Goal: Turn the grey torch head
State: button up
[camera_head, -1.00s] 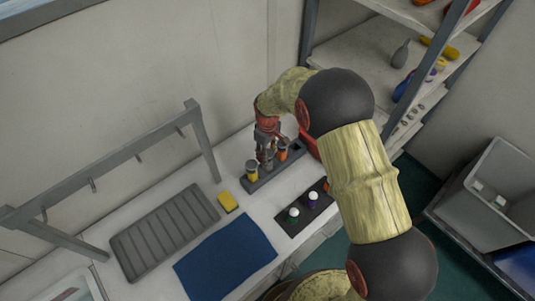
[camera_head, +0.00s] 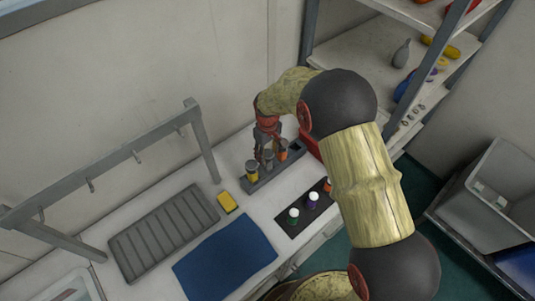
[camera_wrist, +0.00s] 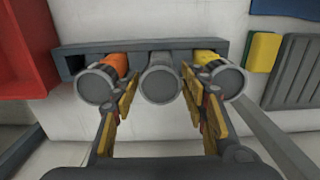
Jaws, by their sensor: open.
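A dark grey rack (camera_head: 262,180) on the bench holds three torches in a row, seen almost end-on in the wrist view (camera_wrist: 210,45). The grey torch (camera_wrist: 160,80) is in the middle, with its round head facing the wrist camera. The orange torch (camera_wrist: 103,78) and the yellow torch (camera_wrist: 218,74) stand on either side. My gripper (camera_wrist: 160,92) is open, its fingers on the two sides of the grey torch's head with visible gaps. The fingertips lie close to the neighbouring torch heads; contact is unclear. In the head view my gripper (camera_head: 267,150) is just above the rack.
A red box (camera_wrist: 25,50) stands beside the rack's orange end. A yellow sponge (camera_head: 227,202), a ribbed grey tray (camera_head: 165,232) and a blue mat (camera_head: 225,262) lie nearby. A dark mat (camera_head: 288,224) holds small capped bottles. Shelves stand behind on the right.

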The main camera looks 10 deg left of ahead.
aim_at(267, 153)
notch_tip(267, 153, up, 12)
dwell(0.6)
dwell(1.0)
